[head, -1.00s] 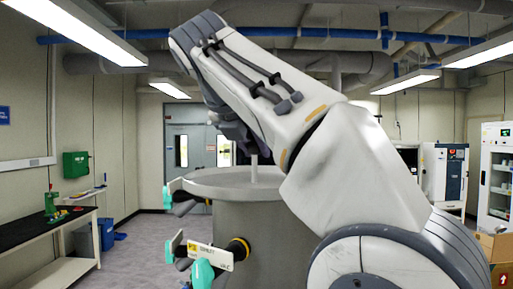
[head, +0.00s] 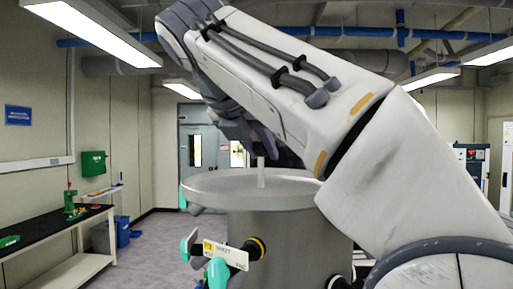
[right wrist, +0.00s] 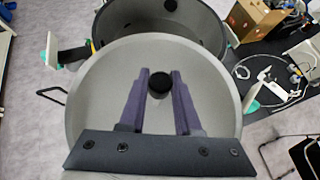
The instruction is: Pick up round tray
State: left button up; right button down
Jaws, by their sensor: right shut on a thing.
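The round tray (head: 215,186) is a wide grey disc with a thin upright post (head: 261,175) at its middle. My right gripper (head: 262,150) reaches down over it and is shut on the post. In the right wrist view the two purple fingers (right wrist: 160,75) lie either side of the post's dark round end, above the grey disc (right wrist: 100,90). The tray sits off-centre from the grey drum (head: 300,232), overhanging to the left. The drum's open dark inside (right wrist: 160,25) shows beyond the tray's rim. My left gripper is out of view.
A labelled valve fitting with teal handles (head: 222,256) sticks out from the drum's side. A black-topped bench (head: 60,228) stands at the left wall. A cardboard box (right wrist: 255,18) is near the drum. Open floor (head: 165,235) lies between bench and drum.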

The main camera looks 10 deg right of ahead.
jog(key=shift+s+a, duration=0.6)
jog(key=shift+s, duration=0.3)
jog(key=shift+s+a, duration=0.6)
jog(key=shift+s, duration=0.25)
jog(key=shift+a, duration=0.1)
